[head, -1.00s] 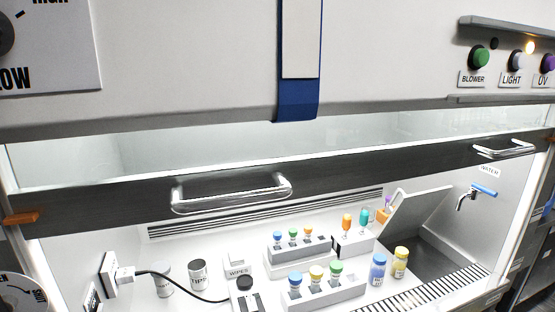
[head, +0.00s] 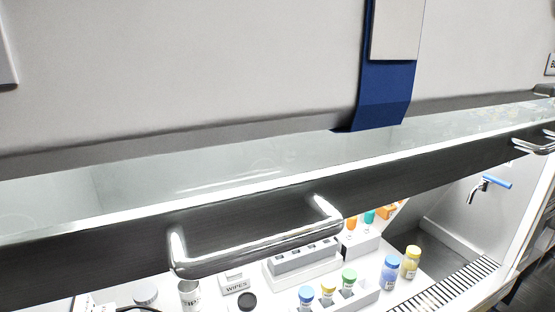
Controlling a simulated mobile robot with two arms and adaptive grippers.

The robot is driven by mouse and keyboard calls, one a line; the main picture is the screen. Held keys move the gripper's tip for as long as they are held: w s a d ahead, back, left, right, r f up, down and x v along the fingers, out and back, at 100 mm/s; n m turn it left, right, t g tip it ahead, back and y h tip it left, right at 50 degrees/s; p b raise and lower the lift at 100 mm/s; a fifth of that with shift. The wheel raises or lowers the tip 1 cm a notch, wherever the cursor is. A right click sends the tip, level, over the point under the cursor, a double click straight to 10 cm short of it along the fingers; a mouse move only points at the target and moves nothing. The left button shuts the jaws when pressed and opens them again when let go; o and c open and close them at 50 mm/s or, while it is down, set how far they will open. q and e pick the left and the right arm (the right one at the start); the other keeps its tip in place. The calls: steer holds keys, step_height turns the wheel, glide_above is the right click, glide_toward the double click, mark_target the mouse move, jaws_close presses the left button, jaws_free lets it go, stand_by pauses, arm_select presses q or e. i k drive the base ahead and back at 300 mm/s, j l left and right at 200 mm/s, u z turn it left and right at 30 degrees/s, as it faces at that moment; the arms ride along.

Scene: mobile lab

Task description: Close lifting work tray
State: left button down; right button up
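The lifting work tray (head: 393,219) seems to be the pale tilted panel at the left edge of the sink opening inside the cabinet. Only a small lower part of it shows; the dark sash bar (head: 110,248) hides the rest. The grey sink recess (head: 432,248) beside it is open to view. Neither of my grippers is in view.
The glass sash is partly raised, with a metal handle (head: 258,246) in front and another handle (head: 533,145) at right. Several capped bottles stand in racks (head: 352,298). A blue bottle (head: 390,270) and a yellow bottle (head: 411,262) stand near the sink. A tap (head: 482,188) is on the right wall.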

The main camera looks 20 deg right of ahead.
mark_target(412, 209)
steer(key=k+l+u, duration=0.1)
steer(key=l+u, duration=0.15)
steer(key=l, duration=1.15)
